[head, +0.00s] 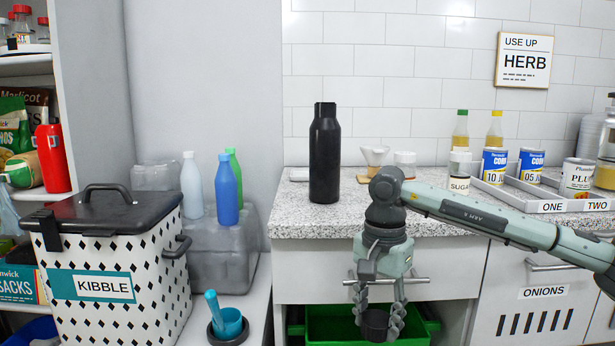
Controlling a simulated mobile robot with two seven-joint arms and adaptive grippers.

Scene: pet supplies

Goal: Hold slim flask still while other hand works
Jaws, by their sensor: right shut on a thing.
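A tall black flask (324,160) stands upright on the speckled counter, left of my right arm and apart from it. My right gripper (377,322) points down in front of the counter's front edge, below the worktop. Its fingers are closed around a small dark cylindrical thing (376,326), partly covered by the fingers; I cannot tell exactly what it is. A red flask (53,158) stands on the shelf at the far left. My left gripper is not in view.
A green bin (330,326) sits below the counter behind my right gripper. A kibble box (120,265) and blue bottle (227,190) stand at left. A tray (552,206) with cans and the sugar jar (460,172) are on the right counter.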

